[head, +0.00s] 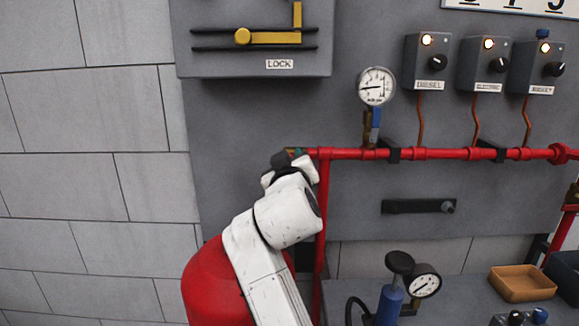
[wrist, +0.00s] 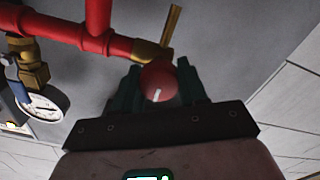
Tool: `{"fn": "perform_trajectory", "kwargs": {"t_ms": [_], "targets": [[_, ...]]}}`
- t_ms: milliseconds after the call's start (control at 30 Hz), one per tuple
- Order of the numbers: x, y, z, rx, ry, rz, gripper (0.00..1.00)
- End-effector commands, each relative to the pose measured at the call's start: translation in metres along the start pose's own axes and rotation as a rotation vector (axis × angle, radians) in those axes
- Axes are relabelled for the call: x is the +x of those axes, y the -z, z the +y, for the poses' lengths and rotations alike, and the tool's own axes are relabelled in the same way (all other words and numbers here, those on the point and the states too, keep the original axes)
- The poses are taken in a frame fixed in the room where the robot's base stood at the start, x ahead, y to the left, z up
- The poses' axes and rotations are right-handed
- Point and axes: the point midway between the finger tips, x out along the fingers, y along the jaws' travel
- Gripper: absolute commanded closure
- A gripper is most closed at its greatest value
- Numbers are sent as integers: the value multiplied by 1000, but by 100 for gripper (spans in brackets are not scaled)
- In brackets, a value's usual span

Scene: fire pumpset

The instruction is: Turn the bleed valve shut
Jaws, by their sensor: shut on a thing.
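The bleed valve shows in the wrist view as a red round knob (wrist: 158,84) with a white mark, in front of a brass body (wrist: 149,50) at the end of the red pipe (wrist: 65,28). A thin brass stem (wrist: 172,30) sticks out beside it. The green fingers of my gripper (wrist: 158,74) are on both sides of the knob and shut on it. In the head view my gripper (head: 293,158) is at the left end of the red pipe (head: 345,154), and my wrist hides the knob.
A pressure gauge (head: 376,86) with a blue-handled valve (head: 375,122) stands above the pipe, right of my gripper. A lock panel (head: 255,45) is above. A bench with a blue hand pump (head: 388,305) and an orange tray (head: 522,284) is lower right. The left wall is clear.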

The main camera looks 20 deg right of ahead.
Motion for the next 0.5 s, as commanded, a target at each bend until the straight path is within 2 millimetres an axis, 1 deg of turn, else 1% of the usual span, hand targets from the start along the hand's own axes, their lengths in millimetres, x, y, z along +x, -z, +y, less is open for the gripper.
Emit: {"fn": "perform_trajectory", "kwargs": {"t_ms": [33, 500], "targets": [[1, -4, -1, 10, 1, -7, 88], [1, -3, -1, 39, 2, -7, 88]]}}
